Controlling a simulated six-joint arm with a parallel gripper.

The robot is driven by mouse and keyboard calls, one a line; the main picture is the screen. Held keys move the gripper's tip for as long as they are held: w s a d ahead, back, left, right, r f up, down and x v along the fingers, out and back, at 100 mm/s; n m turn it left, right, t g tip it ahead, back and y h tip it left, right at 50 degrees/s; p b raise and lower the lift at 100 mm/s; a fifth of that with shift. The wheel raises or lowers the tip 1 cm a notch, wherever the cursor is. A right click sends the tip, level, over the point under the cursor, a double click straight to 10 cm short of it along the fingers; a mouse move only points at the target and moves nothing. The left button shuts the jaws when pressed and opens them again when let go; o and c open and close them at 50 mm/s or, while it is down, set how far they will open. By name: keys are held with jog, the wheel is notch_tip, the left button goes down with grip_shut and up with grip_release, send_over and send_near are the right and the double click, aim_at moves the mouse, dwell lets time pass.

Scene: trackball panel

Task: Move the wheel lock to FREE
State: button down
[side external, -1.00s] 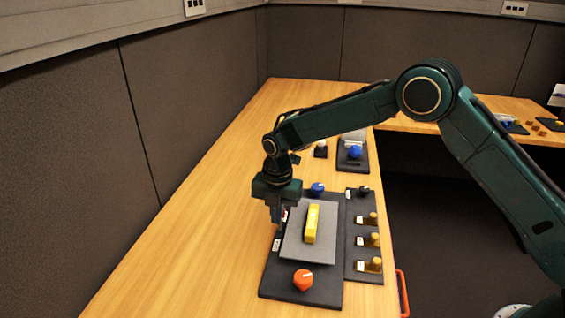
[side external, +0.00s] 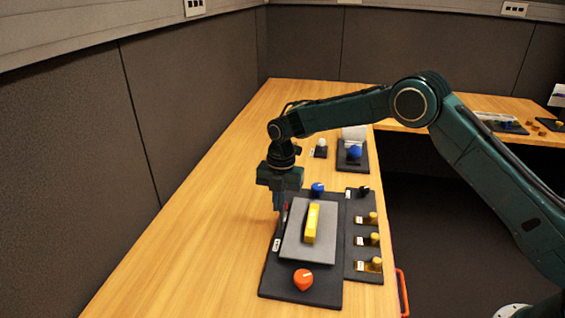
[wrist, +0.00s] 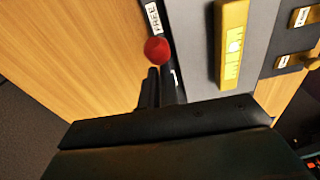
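The wheel lock is a slot on the left edge of the dark panel, with a red knob (wrist: 157,50). A white FREE label (wrist: 153,17) lies just past the knob in the wrist view; the same label is likely the small tag (side external: 277,244) in the side view. Another label beside the fingers is mostly hidden. My gripper (side external: 279,208) points down at the panel's left edge. In the wrist view its fingers (wrist: 160,72) are close together, looking shut and empty, with the tips just short of the knob. I cannot tell whether they touch it.
A grey plate (side external: 297,248) with a yellow bar (side external: 312,223) lies right of the gripper. An orange knob (side external: 303,279) and a blue knob (side external: 318,189) sit on the same panel. A switch strip (side external: 361,266) stands to its right. The wooden table (side external: 200,240) is clear on the left.

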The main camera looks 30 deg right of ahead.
jog(key=shift+w+d, duration=0.4)
jog(key=shift+d, duration=0.2)
jog(key=shift+w+d+r, duration=0.1)
jog(key=shift+w+r, duration=0.1)
jog(key=shift+r, duration=0.15)
notch_tip(320, 180, up, 8)
jog(key=w+d, duration=0.2)
jog(key=shift+d, duration=0.2)
